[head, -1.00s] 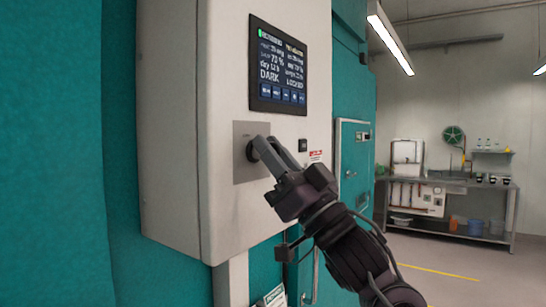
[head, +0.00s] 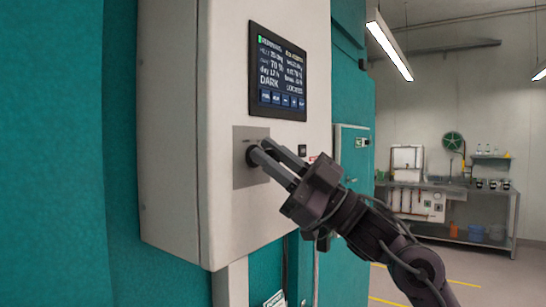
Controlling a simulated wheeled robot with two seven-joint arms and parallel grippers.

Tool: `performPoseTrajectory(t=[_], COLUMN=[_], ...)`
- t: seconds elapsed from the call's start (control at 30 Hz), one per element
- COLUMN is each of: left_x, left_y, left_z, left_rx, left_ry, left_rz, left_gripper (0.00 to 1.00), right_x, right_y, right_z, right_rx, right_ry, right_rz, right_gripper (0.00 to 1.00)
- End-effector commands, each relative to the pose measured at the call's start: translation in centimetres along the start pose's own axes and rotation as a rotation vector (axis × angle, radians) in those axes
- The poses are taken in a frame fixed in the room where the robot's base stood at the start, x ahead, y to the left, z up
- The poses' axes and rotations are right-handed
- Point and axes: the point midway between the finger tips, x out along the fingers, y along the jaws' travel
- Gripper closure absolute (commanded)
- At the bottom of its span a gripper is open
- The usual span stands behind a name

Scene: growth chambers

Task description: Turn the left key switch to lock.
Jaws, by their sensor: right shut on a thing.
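The left key switch (head: 251,155) is a dark round piece on a square grey metal plate (head: 241,178), on the front of a pale control box (head: 225,225). My right gripper (head: 262,152) comes in from the lower right with its fingertips at the switch, shut on its key. The fingers hide most of the key, so its exact angle cannot be told. A dark display (head: 277,72) above the plate shows small text, including "DARK" and what looks like "LOCKED". My left gripper is not in view.
A small black switch (head: 302,150) sits on the box right of my gripper. Teal chamber walls (head: 60,150) stand left and behind. A workbench (head: 470,190) with sink, hose reel and buckets is far right. The floor between is open.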

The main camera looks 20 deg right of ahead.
Motion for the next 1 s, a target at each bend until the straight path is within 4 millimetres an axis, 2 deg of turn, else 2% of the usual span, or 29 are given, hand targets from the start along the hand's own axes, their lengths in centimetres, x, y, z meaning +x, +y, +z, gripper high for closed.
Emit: performPoseTrajectory(t=[0.37, 0.4, 0.47, 0.77, 0.87, 1.0], left_x=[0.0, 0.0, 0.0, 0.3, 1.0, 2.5], left_y=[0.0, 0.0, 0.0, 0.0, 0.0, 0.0], left_z=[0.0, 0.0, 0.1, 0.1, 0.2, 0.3], left_rx=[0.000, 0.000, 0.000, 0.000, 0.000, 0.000], left_ry=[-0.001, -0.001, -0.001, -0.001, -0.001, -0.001], left_rz=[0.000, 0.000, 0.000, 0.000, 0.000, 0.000], left_gripper=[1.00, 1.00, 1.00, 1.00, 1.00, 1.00], right_x=[0.0, 0.0, 0.0, -0.4, -1.6, -4.1], right_y=[-0.1, -0.1, -0.1, -0.1, -0.2, -0.3], right_z=[0.1, 0.1, 0.1, 0.1, 0.4, 0.6], right_rx=[-0.001, -0.001, -0.001, -0.002, -0.002, -0.002], right_ry=[-0.003, -0.003, -0.003, -0.002, -0.005, -0.006], right_rz=[-0.005, -0.005, -0.005, -0.003, -0.002, -0.002], right_gripper=[1.00, 0.78, 0.72, 0.72, 0.72, 0.72])
